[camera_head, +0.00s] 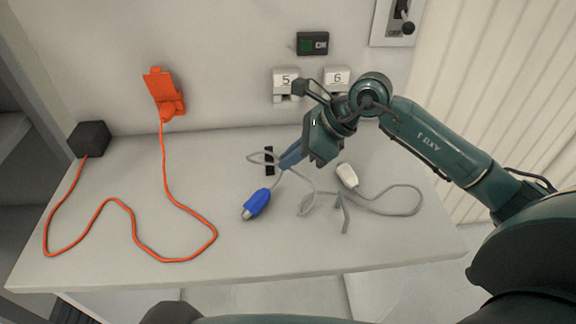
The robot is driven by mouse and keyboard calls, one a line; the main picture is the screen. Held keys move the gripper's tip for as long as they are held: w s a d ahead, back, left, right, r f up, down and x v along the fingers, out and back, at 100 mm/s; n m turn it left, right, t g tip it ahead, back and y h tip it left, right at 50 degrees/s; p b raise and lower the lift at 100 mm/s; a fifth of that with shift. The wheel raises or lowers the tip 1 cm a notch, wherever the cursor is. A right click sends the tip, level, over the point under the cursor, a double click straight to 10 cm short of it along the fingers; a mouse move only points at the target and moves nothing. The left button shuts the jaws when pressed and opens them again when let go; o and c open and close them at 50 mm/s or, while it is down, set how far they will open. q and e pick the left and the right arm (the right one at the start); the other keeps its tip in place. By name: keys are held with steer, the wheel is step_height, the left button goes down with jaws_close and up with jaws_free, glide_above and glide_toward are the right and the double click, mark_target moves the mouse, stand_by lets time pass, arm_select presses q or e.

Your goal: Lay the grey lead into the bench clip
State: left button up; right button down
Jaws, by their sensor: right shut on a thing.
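The grey lead (394,213) lies in loose loops on the right half of the bench. It has a blue plug (257,204) at one end and a pale plug (347,175) at the other. My right gripper (284,165) reaches down from the right and is shut on the lead near the blue plug, just above the bench. A small black upright piece (269,154), perhaps the bench clip, stands just left of the fingertips, close to the lead's loop. Whether the lead touches it I cannot tell. My left gripper is not in view.
An orange cable (130,207) winds over the left of the bench (330,258) from a black box (91,139) to an orange wall fitting (163,92). A small grey forked piece (344,214) stands among the lead's loops. Sockets 5 (286,82) and 6 (337,78) are on the wall.

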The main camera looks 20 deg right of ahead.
steer(key=shift+n, duration=0.4)
steer(key=shift+w+d+r+b, duration=0.1)
steer(key=shift+w+d+b, duration=0.1)
steer(key=shift+w+d, duration=0.5)
steer(key=shift+w+d+r+b, duration=0.1)
steer(key=shift+w+d+b, duration=0.15)
steer(key=shift+w+d, duration=0.5)
steer(key=shift+w+d+b, duration=0.2)
steer(key=shift+w+d, duration=0.2)
steer(key=shift+w, duration=0.6)
steer(key=shift+f+n+g+b, duration=0.2)
steer(key=shift+n+g+b, duration=0.1)
steer(key=shift+g+b, duration=0.15)
steer(key=shift+n+g, duration=0.25)
steer(key=shift+n, duration=0.15)
steer(key=shift+w+d+f+b, duration=0.15)
steer(key=shift+d+f+b, duration=0.05)
steer(key=shift+b, duration=0.3)
